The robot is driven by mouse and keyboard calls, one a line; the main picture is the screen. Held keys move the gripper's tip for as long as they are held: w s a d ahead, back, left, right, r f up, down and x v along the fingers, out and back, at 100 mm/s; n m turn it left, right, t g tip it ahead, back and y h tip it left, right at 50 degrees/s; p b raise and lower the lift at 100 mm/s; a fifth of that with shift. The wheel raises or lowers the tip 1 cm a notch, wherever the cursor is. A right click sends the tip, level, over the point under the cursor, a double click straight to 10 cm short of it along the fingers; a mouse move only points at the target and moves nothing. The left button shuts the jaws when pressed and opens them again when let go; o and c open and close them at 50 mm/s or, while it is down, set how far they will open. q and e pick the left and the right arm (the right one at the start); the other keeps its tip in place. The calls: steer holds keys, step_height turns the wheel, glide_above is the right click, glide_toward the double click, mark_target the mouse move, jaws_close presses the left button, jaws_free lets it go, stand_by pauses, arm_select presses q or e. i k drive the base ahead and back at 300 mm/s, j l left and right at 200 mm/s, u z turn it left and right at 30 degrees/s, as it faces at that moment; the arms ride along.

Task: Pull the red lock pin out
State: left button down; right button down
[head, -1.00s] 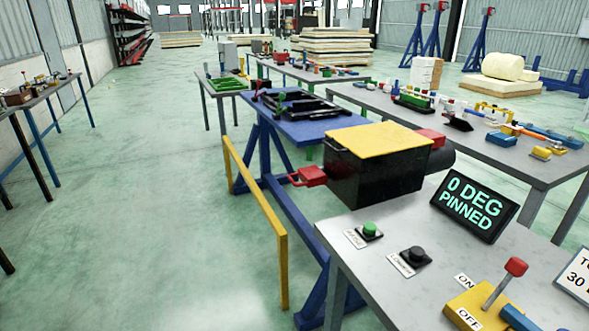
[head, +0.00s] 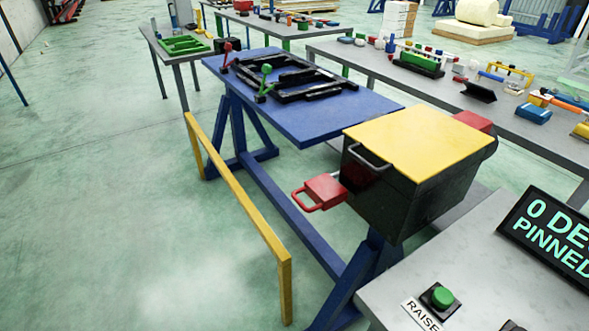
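The red lock pin (head: 325,190) shows in the head view as a red block with a red loop handle on its left end. It sticks out of the left side of a black box (head: 400,205) with a yellow lid. A dark display (head: 550,236) at the right edge is partly cut off; the letters in view read "0 DE" and "PINNED". Neither of my grippers is in view.
A yellow rail (head: 237,205) stands left of the blue frame (head: 290,218), below the pin. A grey table with a green raise button (head: 443,297) is at the front right. The green floor (head: 110,220) on the left is clear.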

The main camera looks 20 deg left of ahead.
mark_target(326, 193)
steer(key=i+j+z, duration=0.1)
steer(key=i+j, duration=0.25)
steer(key=j, duration=0.15)
steer(key=i+j+z, duration=0.1)
steer(key=i+j, duration=0.3)
steer(key=j, duration=0.15)
